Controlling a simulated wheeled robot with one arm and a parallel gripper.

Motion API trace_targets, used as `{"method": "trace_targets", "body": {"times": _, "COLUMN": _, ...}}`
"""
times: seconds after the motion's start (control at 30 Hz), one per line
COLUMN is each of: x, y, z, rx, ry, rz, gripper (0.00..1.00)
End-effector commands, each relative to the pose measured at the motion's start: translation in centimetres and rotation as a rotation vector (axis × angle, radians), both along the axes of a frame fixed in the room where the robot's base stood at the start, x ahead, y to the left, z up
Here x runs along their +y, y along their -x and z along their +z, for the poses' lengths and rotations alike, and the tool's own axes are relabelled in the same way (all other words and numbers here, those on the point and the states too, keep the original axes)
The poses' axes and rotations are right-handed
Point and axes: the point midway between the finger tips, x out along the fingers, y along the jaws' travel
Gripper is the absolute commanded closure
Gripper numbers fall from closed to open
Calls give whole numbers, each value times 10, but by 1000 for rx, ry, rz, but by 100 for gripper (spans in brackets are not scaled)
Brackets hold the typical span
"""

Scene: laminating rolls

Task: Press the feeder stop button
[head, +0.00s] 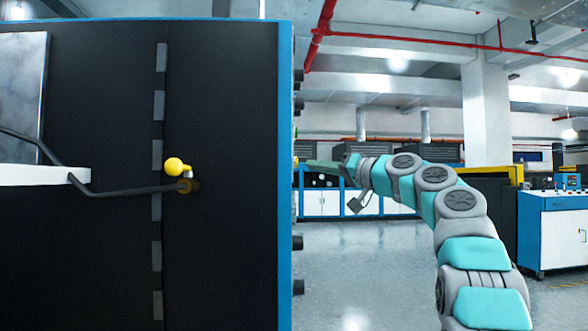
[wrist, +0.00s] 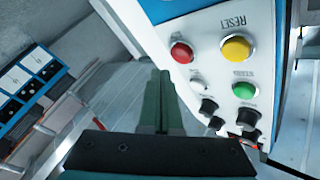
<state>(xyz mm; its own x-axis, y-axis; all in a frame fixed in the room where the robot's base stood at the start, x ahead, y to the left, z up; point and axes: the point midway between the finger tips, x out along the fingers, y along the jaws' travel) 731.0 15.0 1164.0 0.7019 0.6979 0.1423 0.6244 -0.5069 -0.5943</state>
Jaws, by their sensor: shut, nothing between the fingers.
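The control panel (wrist: 210,20) is white with a blue edge and shows in the wrist view. It carries a red button (wrist: 181,52), a yellow button (wrist: 236,48) under the word RESET, a green button (wrist: 243,91) and a small white button (wrist: 197,85). No stop label is readable. My gripper (wrist: 164,75) is shut and empty, its green fingertips just left of and below the red button in the picture; I cannot tell whether they touch the panel. In the head view my gripper (head: 308,165) is at the right edge of the black cabinet (head: 225,100), whose button face is seen edge-on.
Several black knobs (wrist: 208,107) sit below the buttons. A yellow ball knob (head: 174,165) and a dark cable stick out from the cabinet's side. White cabinets (head: 320,203) stand far behind, and a blue-topped console (head: 552,230) stands at right. The floor between is clear.

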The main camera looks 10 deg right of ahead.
Motion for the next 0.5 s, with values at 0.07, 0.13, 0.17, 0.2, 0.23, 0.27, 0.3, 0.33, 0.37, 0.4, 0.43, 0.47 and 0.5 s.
{"method": "trace_targets", "body": {"times": 0.07, "x": 8, "y": 0, "z": -1, "rx": 0, "ry": 0, "rz": 1, "gripper": 100}}
{"method": "trace_targets", "body": {"times": 0.13, "x": 11, "y": 0, "z": -1, "rx": 0, "ry": 0, "rz": 0, "gripper": 100}}
{"method": "trace_targets", "body": {"times": 0.17, "x": 13, "y": 0, "z": -1, "rx": 0, "ry": 0, "rz": 0, "gripper": 100}}
{"method": "trace_targets", "body": {"times": 0.2, "x": 13, "y": 0, "z": -1, "rx": 0, "ry": 0, "rz": 0, "gripper": 100}}
{"method": "trace_targets", "body": {"times": 0.23, "x": 14, "y": 0, "z": 0, "rx": -1, "ry": -1, "rz": -1, "gripper": 100}}
{"method": "trace_targets", "body": {"times": 0.27, "x": 14, "y": 0, "z": 0, "rx": 0, "ry": 0, "rz": -1, "gripper": 100}}
{"method": "trace_targets", "body": {"times": 0.3, "x": 14, "y": 0, "z": 0, "rx": 0, "ry": 0, "rz": -1, "gripper": 100}}
{"method": "trace_targets", "body": {"times": 0.33, "x": 14, "y": 0, "z": 0, "rx": 0, "ry": 0, "rz": -1, "gripper": 100}}
{"method": "trace_targets", "body": {"times": 0.37, "x": 14, "y": 0, "z": 0, "rx": 0, "ry": 0, "rz": -1, "gripper": 100}}
{"method": "trace_targets", "body": {"times": 0.4, "x": 14, "y": 0, "z": 0, "rx": 0, "ry": 0, "rz": -1, "gripper": 100}}
{"method": "trace_targets", "body": {"times": 0.43, "x": 14, "y": 0, "z": 0, "rx": 0, "ry": 0, "rz": -1, "gripper": 100}}
{"method": "trace_targets", "body": {"times": 0.47, "x": 14, "y": 0, "z": 0, "rx": 0, "ry": 0, "rz": -1, "gripper": 100}}
{"method": "trace_targets", "body": {"times": 0.5, "x": 14, "y": 0, "z": 0, "rx": 0, "ry": 0, "rz": -1, "gripper": 100}}
